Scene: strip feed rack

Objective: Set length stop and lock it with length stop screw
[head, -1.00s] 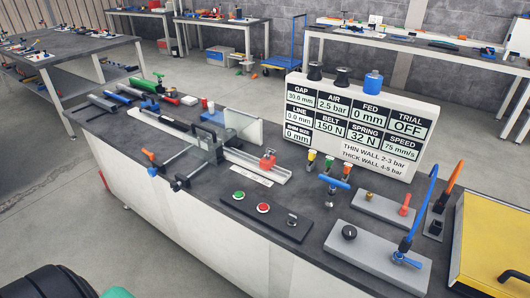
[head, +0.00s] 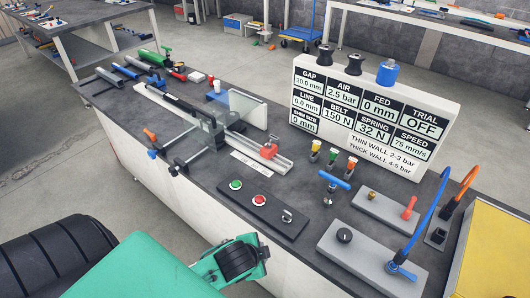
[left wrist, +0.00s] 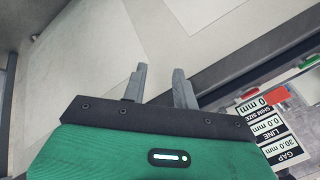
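A red block with a small knob on top (head: 268,149), which looks like the length stop with its screw, sits on the light metal rail (head: 250,143) on the bench. I cannot tell whether the screw is tight. My left arm reaches in low in the head view, in front of the bench, and its fingertips cannot be made out there. In the left wrist view my left gripper (left wrist: 160,78) has its two grey fingers apart with nothing between them. It is well away from the red block. My right gripper is in neither view.
A white display board (head: 372,115) stands at the back of the bench. A dark plate with green and red buttons (head: 262,208) lies at the front. A grey block with a blue hose (head: 375,255) is at the right. A clamp frame (head: 205,130) stands left of the rail.

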